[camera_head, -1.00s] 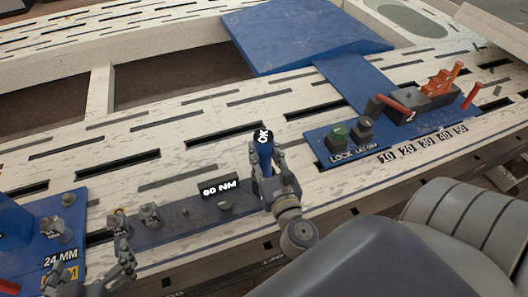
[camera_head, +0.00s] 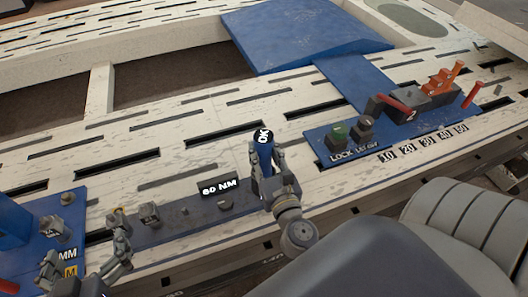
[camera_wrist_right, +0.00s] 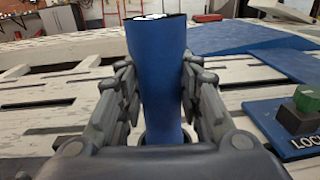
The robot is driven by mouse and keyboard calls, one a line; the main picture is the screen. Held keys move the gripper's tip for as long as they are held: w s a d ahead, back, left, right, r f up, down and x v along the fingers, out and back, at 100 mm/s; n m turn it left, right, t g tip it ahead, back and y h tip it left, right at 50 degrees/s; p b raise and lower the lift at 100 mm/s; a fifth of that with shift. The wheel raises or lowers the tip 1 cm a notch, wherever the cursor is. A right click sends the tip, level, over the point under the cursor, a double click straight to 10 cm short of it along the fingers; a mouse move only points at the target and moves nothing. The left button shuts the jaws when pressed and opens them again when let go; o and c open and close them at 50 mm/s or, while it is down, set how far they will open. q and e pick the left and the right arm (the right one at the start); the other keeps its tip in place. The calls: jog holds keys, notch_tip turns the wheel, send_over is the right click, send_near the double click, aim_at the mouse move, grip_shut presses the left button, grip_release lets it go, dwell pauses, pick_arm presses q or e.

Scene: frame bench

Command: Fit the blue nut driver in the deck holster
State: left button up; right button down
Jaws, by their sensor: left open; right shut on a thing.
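The blue nut driver (camera_head: 264,154) stands roughly upright with a black, white-lettered cap on top. My right gripper (camera_head: 267,172) is shut on its handle. In the right wrist view the blue handle (camera_wrist_right: 158,75) sits between both fingers of that gripper (camera_wrist_right: 160,95). A dark curved rim shows at the handle's lower end, perhaps the deck holster (camera_wrist_right: 187,136); the fingers hide most of it, and I cannot tell how deep the driver sits. My left gripper (camera_head: 86,262) is open and empty at the lower left, by the near end of the dark strip.
A dark strip (camera_head: 180,226) with small knobs and an "80 NM" display (camera_head: 218,187) lies left of the driver. A blue panel (camera_head: 62,210) stands at far left. A blue plate (camera_head: 330,155) with buttons and levers is to the right.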

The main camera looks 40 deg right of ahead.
pick_arm(q)
jog(key=shift+w+r, duration=0.1)
jog(key=shift+r, duration=0.1)
pick_arm(e)
jog(key=c, duration=1.1)
grip_release()
jog(key=shift+o, duration=0.2)
jog(key=shift+f, duration=0.15)
pick_arm(q)
jog(key=shift+d, duration=0.1)
pick_arm(e)
jog(key=v, duration=1.2)
